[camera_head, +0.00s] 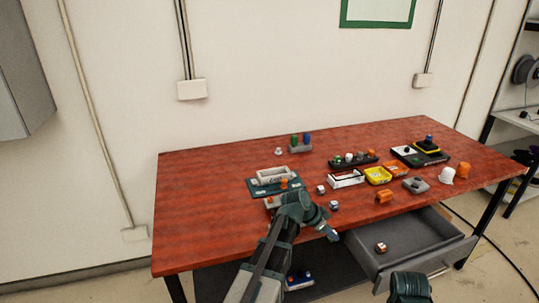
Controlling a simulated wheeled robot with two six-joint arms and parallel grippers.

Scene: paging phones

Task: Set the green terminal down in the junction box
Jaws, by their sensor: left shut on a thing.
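My left arm reaches up from the bottom and bends right over the table's front edge. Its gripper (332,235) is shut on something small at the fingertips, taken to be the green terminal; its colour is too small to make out. A pale open box (270,174), which looks like the junction box, sits on a dark green plate at the table's left part, behind and left of the gripper and apart from it. My left wrist hides part of the table in front of the plate. Only a dark part of my right arm shows at the bottom; its fingertips cannot be made out.
An open drawer (417,248) with a small orange-and-white block juts out below the table's front right. A rack (301,149) with green and blue pieces stands behind. A white tray (346,178), a yellow tray (378,176) and several small parts crowd the right. The table's far left is clear.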

